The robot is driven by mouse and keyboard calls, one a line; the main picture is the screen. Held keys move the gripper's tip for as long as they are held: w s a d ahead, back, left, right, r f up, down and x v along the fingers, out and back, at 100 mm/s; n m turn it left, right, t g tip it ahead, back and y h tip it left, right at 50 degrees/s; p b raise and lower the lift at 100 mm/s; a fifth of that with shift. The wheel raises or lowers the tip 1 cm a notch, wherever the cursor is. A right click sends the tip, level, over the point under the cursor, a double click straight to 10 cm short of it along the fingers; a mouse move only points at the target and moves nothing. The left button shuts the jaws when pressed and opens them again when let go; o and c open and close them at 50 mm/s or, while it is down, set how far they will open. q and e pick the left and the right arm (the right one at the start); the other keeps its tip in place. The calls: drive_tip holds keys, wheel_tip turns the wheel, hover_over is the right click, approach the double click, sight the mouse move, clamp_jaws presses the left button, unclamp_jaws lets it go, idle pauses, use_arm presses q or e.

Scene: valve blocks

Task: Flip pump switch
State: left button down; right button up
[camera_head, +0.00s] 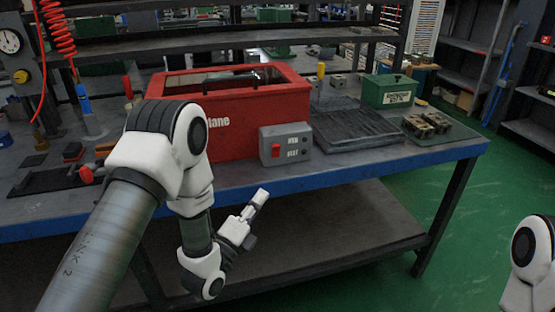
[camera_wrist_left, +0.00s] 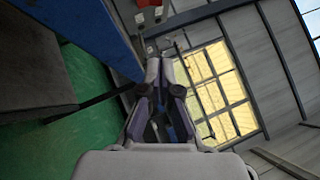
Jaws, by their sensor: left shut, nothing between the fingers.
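A grey switch box (camera_head: 285,145) stands at the front of the bench, with a red switch (camera_head: 276,151) on the left of its face and dark knobs on the right. My left gripper (camera_head: 262,194) is below and in front of the box, near the bench's front edge and apart from the switch. It is shut and empty, its tips pointing up to the right. In the left wrist view the gripper (camera_wrist_left: 165,65) also shows shut. A small red patch lies at the top there; I cannot tell whether it is the switch. Of my right arm only a white link shows.
A red tank (camera_head: 255,105) stands behind the switch box. A dark ribbed mat (camera_head: 355,128), metal valve blocks (camera_head: 427,124) and a green box (camera_head: 390,91) lie to the right. The bench's blue front edge (camera_head: 340,174) runs between gripper and box. Green floor is free at right.

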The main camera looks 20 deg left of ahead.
sight(276, 152)
use_arm(q)
drive_tip(key=x, duration=0.4)
drive_tip(key=a+x, duration=0.1)
drive_tip(key=x, duration=0.3)
drive_tip(key=a+p+x, duration=0.1)
drive_tip(key=x, duration=0.3)
drive_tip(key=shift+w+a+r, duration=0.1)
drive_tip(key=shift+w+r, duration=0.1)
drive_tip(key=shift+r, duration=0.15)
drive_tip(key=shift+w+a+r, duration=0.2)
drive_tip(key=shift+w+a, duration=0.05)
drive_tip(key=shift+w, duration=0.15)
